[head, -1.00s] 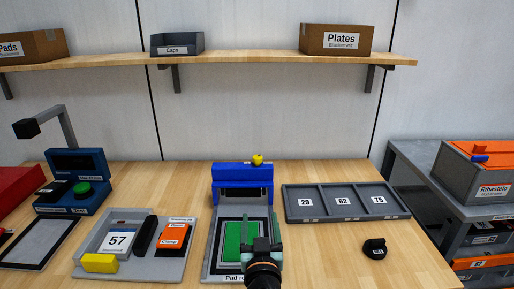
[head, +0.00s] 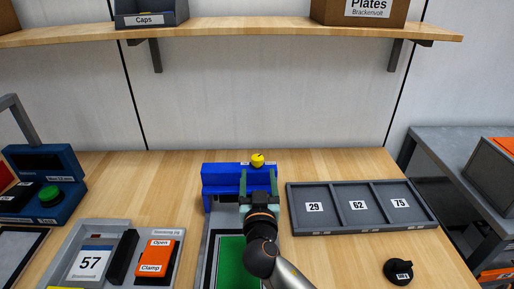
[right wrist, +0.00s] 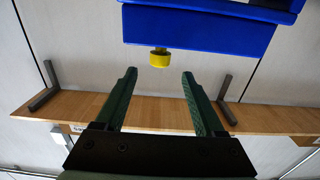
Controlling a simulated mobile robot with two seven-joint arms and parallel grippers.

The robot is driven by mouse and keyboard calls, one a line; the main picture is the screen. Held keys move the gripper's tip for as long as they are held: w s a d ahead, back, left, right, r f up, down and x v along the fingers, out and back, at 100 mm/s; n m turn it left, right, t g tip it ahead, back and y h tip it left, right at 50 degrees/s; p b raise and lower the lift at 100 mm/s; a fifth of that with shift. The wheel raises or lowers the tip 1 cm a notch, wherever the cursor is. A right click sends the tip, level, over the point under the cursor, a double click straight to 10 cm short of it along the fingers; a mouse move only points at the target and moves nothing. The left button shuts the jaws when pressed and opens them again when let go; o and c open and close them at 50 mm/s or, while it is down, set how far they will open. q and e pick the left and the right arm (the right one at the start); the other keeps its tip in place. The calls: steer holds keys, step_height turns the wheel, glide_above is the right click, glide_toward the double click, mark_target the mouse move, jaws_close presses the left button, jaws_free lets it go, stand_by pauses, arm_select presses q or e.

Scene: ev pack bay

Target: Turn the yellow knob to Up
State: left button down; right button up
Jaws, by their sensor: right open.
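The yellow knob (head: 257,160) sits on top of the blue pad roller unit (head: 222,180) in the head view, towards its right end. It also shows in the right wrist view (right wrist: 160,57), against the blue housing (right wrist: 200,28). My right gripper (head: 258,174) is open and empty in front of the blue unit, just nearer than the knob. In the right wrist view its two green fingers (right wrist: 158,76) are spread on either side of the knob's line, with the knob beyond the tips and not touched. The knob's setting is too small to read. My left gripper is not in view.
A grey tray with three compartments (head: 323,224) lies right of the blue unit. A black round knob-like part (head: 398,271) lies in front of it. A clamp fixture with an orange block (head: 157,256) stands on the left. A shelf (head: 230,31) runs above.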

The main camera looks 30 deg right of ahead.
mark_target(257, 155)
steer(key=p+x, duration=0.1)
steer(key=x, duration=1)
steer(key=shift+p, duration=0.3)
steer(key=shift+s, duration=0.1)
jaws_close()
